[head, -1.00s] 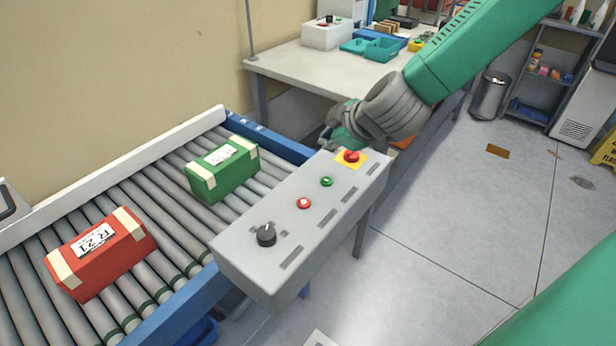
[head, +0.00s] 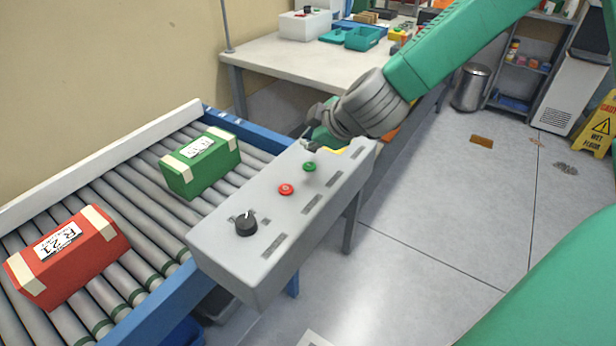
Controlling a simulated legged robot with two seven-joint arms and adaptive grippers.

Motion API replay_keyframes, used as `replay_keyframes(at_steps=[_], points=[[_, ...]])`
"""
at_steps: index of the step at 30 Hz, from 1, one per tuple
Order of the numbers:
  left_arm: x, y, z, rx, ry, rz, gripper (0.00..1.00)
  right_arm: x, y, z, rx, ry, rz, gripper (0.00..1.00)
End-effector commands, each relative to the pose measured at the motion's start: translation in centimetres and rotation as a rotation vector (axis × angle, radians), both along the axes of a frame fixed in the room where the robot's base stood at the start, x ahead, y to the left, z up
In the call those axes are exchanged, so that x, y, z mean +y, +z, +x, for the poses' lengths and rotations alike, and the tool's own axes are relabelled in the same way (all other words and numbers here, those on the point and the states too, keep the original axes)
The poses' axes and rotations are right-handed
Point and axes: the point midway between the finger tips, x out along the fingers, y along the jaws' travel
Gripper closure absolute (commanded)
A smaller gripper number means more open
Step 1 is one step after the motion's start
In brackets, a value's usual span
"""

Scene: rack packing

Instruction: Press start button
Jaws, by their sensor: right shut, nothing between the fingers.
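A grey control box (head: 262,205) stands beside the roller conveyor. On its top are a green button (head: 309,167), a red button (head: 286,189) and a black knob (head: 245,223). A yellow plate shows in part at the box's far end; my right gripper hides most of it and the red button on it. My right gripper (head: 312,143) is shut and empty, over the far end of the box just beyond the green button. Whether it touches the box I cannot tell. My left gripper is not in view.
A green box (head: 203,172) and a red box (head: 70,262) lie on the roller conveyor (head: 150,205). A table (head: 290,62) with teal bins stands behind. A bin (head: 470,88) and a yellow wet floor sign (head: 602,128) are at the right.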

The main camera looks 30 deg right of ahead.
Motion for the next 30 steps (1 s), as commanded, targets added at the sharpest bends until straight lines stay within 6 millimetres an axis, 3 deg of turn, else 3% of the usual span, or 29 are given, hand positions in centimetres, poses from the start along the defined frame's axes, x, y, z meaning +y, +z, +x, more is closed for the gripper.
replay_keyframes(at_steps=[2, 9, 30], points=[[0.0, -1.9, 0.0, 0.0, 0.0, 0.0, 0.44, 0.0, -1.7, 0.0, 0.0, -0.002, 0.002, 1.0], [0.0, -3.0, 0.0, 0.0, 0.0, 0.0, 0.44, 0.1, -3.6, 0.0, 0.0, 0.0, -0.002, 1.0], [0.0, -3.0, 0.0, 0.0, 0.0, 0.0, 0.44, 0.0, -3.8, 0.0, -0.001, -0.001, 0.0, 1.0]])
